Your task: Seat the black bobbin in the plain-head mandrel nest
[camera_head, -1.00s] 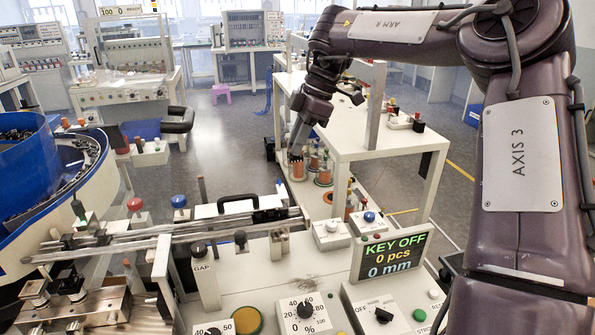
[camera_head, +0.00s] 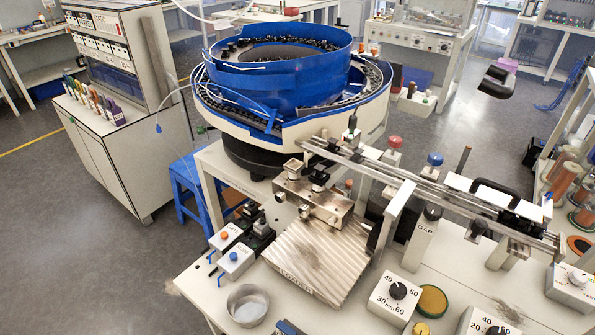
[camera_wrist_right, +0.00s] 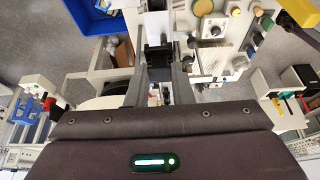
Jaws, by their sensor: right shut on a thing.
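My right gripper (camera_wrist_right: 161,72) shows in the right wrist view, pointing away from the camera. Its two grey fingers are closed on a dark thing (camera_wrist_right: 158,58); I cannot tell for sure that it is the black bobbin. The right arm is outside the head view. Copper-coloured spools (camera_head: 566,178) stand at the right edge of the head view, partly cut off. I cannot make out the plain-head mandrel nest in either current view. My left gripper is in neither view.
A blue bowl feeder (camera_head: 285,75) stands behind the bench with a metal rail (camera_head: 430,185) leading right. On the bench are a ribbed metal plate (camera_head: 315,262), a round metal dish (camera_head: 247,304), switch boxes and a dial box (camera_head: 396,298). Open floor lies at the left.

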